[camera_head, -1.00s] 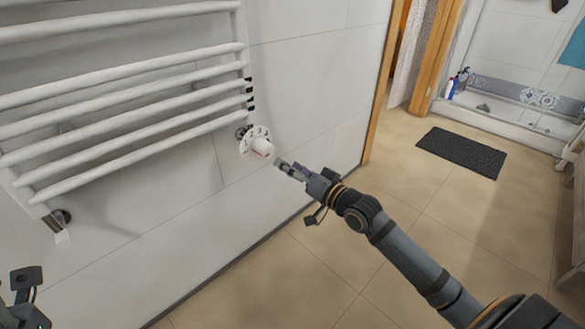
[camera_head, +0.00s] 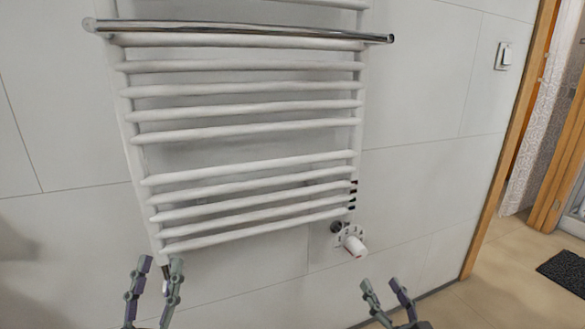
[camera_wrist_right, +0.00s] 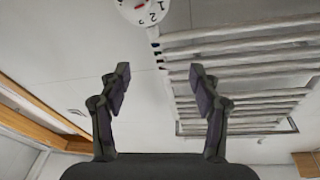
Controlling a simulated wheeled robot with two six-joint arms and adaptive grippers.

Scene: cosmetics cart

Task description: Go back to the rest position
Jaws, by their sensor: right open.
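My left gripper (camera_head: 160,264) stands at the bottom left of the head view, fingers up and apart, empty. My right gripper (camera_head: 382,286) is at the bottom right of the middle in the head view, fingers spread and empty. It also shows open in the right wrist view (camera_wrist_right: 158,75). Both grippers are apart from the radiator and the valve. The white radiator valve knob (camera_head: 354,245) with a numbered dial sits at the radiator's lower right, above and left of the right gripper. Its dial shows at the top of the right wrist view (camera_wrist_right: 145,10).
A white towel radiator (camera_head: 245,182) with a chrome bar (camera_head: 240,27) hangs on the tiled wall (camera_head: 420,150). A light switch (camera_head: 503,56) and a wooden door frame (camera_head: 510,150) are to the right. A dark mat (camera_head: 566,270) lies on the beige floor at the far right.

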